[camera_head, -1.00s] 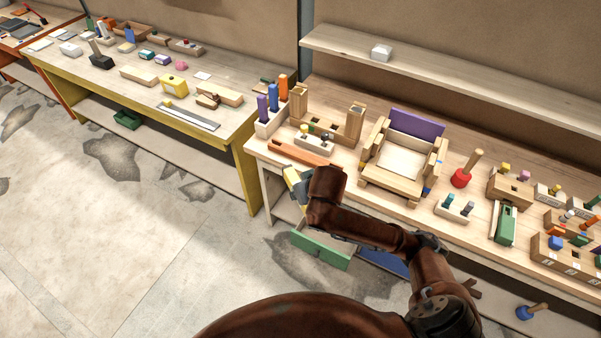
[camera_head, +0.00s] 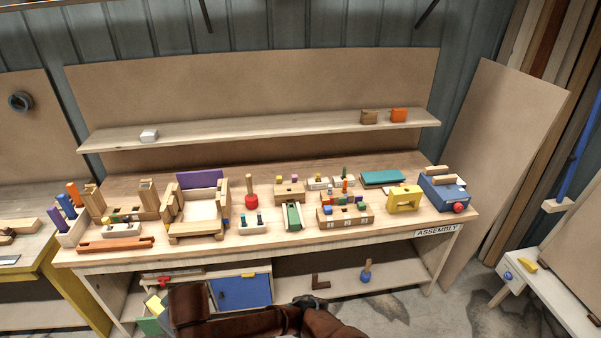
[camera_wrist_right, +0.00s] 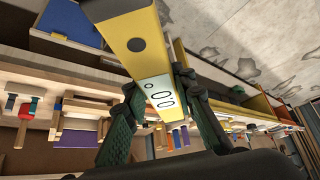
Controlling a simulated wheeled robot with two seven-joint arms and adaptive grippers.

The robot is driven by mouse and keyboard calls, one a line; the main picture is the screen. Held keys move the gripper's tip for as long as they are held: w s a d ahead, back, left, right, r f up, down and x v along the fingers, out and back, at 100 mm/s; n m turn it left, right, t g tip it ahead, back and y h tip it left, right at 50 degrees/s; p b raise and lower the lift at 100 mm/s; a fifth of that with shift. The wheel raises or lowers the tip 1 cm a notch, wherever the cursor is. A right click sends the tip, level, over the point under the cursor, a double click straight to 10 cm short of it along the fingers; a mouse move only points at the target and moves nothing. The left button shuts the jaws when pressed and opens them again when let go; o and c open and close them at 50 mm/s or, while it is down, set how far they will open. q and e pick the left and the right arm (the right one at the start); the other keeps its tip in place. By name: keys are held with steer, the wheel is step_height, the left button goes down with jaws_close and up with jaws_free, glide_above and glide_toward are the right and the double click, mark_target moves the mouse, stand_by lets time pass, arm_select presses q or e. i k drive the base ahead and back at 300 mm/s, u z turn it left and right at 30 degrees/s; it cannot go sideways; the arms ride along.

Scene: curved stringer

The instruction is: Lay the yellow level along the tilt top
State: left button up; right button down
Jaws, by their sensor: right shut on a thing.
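The yellow level (camera_wrist_right: 134,38) is held in my right gripper (camera_wrist_right: 156,82). Its yellow side and pale vial window face the wrist camera, with one finger on each side. A tilted board (camera_head: 575,238) on a pale stand at the far right of the head view may be the tilt top, cut off by the picture edge. My left gripper is not in view.
The assembly bench (camera_head: 270,240) is crowded with wooden fixtures, a yellow block (camera_head: 404,200) and a blue box (camera_head: 443,190). A shelf (camera_head: 270,130) runs above it. A blue panel (camera_head: 240,291) is below. Floor is open between the bench and the right stand.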

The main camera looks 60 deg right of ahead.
mark_target(382, 175)
steer(key=k, duration=0.45)
steer(key=u, duration=2.25)
steer(key=k, duration=2.65)
steer(key=u, duration=0.5)
steer(key=k, duration=0.45)
steer(key=z, duration=1.15)
